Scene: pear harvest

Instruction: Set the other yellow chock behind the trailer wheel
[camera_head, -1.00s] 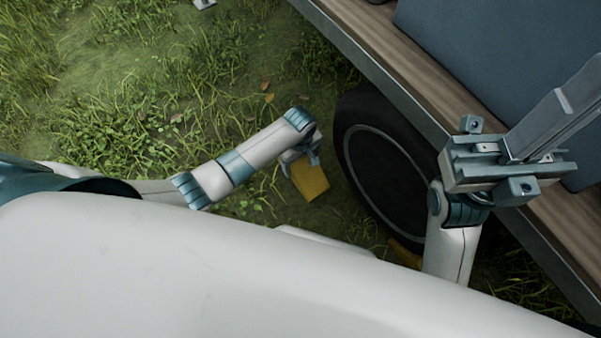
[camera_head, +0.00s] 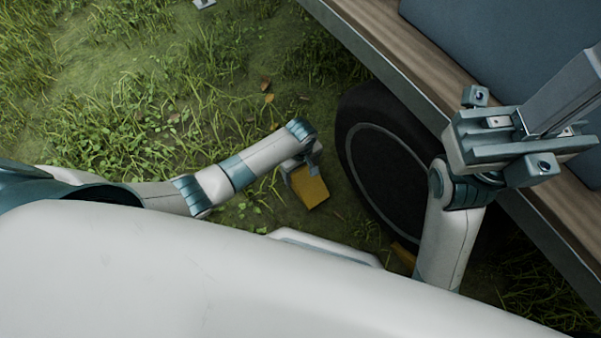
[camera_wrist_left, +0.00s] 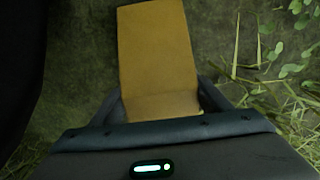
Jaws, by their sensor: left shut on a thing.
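My left gripper (camera_head: 302,168) is shut on a yellow chock (camera_head: 312,192), holding it over the ground just left of the trailer wheel (camera_head: 385,160). A gap shows between this chock and the tyre. In the left wrist view the chock (camera_wrist_left: 157,45) sits between the fingers (camera_wrist_left: 160,104) and stretches away from them. Another yellow chock (camera_head: 403,254) shows in part at the near side of the wheel, mostly hidden by my right arm and body. My right gripper (camera_head: 515,140) is above the trailer edge, with a grey bar at its jaws; its opening is unclear.
The trailer's wooden deck (camera_head: 440,68) and metal edge run diagonally above the wheel, with blue-grey boxes (camera_head: 480,45) on the deck. Grass and bare ground (camera_head: 225,90) lie open on the left. In the left wrist view, dark tyre-like black fills the left side.

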